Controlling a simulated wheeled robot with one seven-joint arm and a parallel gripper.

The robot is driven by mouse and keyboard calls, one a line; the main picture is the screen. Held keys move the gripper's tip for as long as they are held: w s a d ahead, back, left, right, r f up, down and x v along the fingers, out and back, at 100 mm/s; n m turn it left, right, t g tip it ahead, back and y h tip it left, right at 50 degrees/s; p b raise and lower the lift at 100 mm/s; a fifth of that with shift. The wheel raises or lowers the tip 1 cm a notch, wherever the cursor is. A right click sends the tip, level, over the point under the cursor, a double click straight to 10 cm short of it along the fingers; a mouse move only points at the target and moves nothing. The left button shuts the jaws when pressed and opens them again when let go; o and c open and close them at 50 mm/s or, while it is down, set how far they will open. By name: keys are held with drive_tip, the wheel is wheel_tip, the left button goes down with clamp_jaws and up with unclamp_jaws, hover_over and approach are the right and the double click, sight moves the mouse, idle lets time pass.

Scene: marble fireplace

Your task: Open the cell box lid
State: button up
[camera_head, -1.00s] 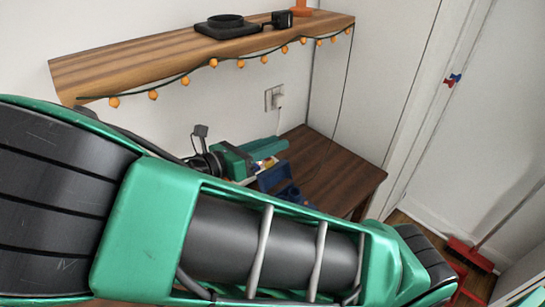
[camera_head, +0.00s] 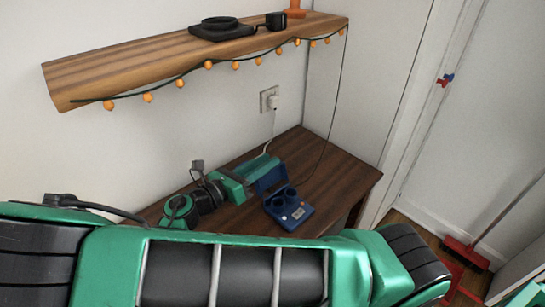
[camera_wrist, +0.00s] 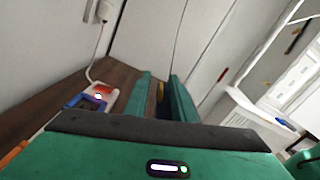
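The blue cell box (camera_head: 288,210) sits on the dark wooden table, with two round wells showing in its open body. Its blue lid (camera_head: 272,178) stands raised at the back of the body. My green gripper (camera_head: 262,168) is beside the lid, at its far left side; I cannot tell whether they touch. In the wrist view my gripper (camera_wrist: 160,85) has its two green fingers apart. A dark blue surface and a yellow piece show between them, and nothing is clearly held.
The wooden table (camera_head: 335,170) is clear to the right of the box. A white and red device (camera_wrist: 104,93) with a cord to the wall outlet (camera_head: 269,99) lies left of the fingers. A wooden shelf (camera_head: 150,67) with string lights overhangs the table. A red broom (camera_head: 466,253) stands right.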

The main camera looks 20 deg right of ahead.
drive_tip(key=shift+x, duration=1.95)
drive_tip(key=shift+c, duration=0.2)
clamp_jaws()
